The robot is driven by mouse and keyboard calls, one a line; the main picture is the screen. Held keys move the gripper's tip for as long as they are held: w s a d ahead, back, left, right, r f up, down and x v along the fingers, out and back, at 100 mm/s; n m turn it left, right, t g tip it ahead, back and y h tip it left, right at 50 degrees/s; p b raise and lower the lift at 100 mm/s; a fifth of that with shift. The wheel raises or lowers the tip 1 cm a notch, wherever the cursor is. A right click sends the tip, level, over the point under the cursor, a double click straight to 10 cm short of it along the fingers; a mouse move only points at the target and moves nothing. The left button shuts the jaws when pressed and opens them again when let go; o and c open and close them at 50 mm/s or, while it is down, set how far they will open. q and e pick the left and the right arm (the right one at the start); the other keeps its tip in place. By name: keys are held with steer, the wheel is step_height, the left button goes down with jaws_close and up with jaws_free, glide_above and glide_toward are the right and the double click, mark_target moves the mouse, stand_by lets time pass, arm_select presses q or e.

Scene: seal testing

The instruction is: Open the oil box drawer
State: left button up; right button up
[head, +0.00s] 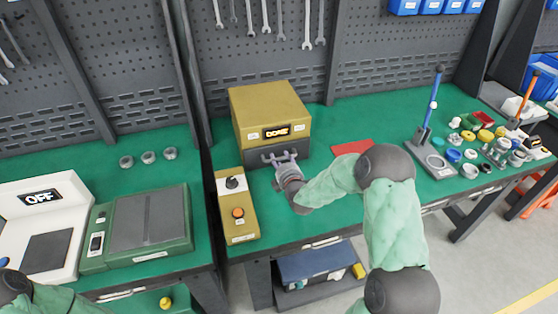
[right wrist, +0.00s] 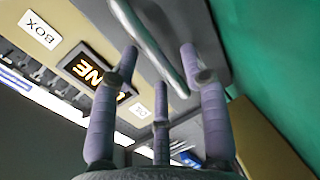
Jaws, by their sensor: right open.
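The oil box (head: 272,108) is a yellow box with a lit "DONE" display, standing on the green bench against the pegboard. Its dark grey drawer front (head: 258,161) is at the bottom and looks closed, partly hidden by my gripper. A metal bar handle (right wrist: 150,45) crosses the drawer front in the right wrist view. My right gripper (head: 284,160) is at the handle, its fingers spread. In the right wrist view the gripper (right wrist: 158,58) has the bar between its open fingers; contact cannot be told. My left gripper is out of view.
A yellow control box (head: 238,226) with a joystick and orange button stands close left of my right gripper. A red sheet (head: 351,147) lies to the right. A lever press (head: 428,140) and several small parts are farther right. The bench's front edge is clear below the gripper.

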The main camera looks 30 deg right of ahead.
steer(key=shift+x, duration=1.05)
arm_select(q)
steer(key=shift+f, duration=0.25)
arm_select(e)
jaws_close()
steer(key=shift+s, duration=0.1)
